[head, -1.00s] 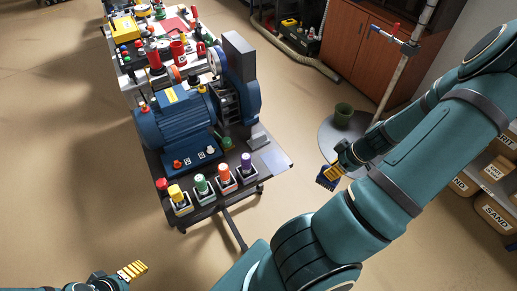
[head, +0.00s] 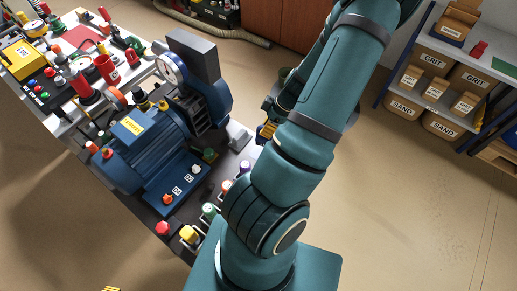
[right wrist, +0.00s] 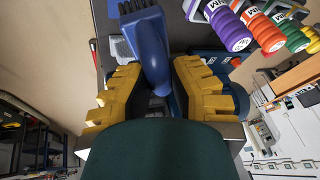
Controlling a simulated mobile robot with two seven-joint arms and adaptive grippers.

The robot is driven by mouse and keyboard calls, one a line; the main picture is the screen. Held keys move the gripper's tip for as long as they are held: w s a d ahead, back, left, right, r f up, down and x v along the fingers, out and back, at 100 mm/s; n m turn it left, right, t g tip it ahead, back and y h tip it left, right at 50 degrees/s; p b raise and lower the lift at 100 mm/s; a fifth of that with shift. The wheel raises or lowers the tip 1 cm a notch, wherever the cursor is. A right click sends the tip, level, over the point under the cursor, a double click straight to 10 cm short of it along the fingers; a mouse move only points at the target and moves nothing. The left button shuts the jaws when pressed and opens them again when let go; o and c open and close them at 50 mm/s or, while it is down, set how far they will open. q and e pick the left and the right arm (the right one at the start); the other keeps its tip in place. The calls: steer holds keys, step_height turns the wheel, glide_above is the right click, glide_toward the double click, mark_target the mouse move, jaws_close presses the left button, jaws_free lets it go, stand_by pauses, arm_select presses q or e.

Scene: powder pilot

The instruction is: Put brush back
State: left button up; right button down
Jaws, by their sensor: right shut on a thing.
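My right gripper (head: 266,131) is just off the right edge of the dark machine table, partly hidden behind my own arm. In the right wrist view its yellow fingers (right wrist: 158,88) are shut on the handle of a blue brush (right wrist: 149,42). The brush's dark bristles point to the top of that view, over or beside the table edge; I cannot tell its height. In the head view the brush is mostly hidden. Only a yellow tip of my left gripper (head: 112,289) shows at the bottom edge.
The table carries a blue motor (head: 140,150) with a grinder-like wheel housing. A shelf of boxes (head: 435,95) stands right. Floor between is clear.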

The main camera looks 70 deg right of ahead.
step_height(320, 180, down, 5)
steer(key=shift+s+r+b, duration=0.15)
steer(key=shift+b, duration=0.3)
steer(key=shift+f+b, duration=0.3)
steer(key=shift+f, duration=1.9)
steer(key=shift+f, duration=0.15)
steer(key=c, duration=1)
jaws_free()
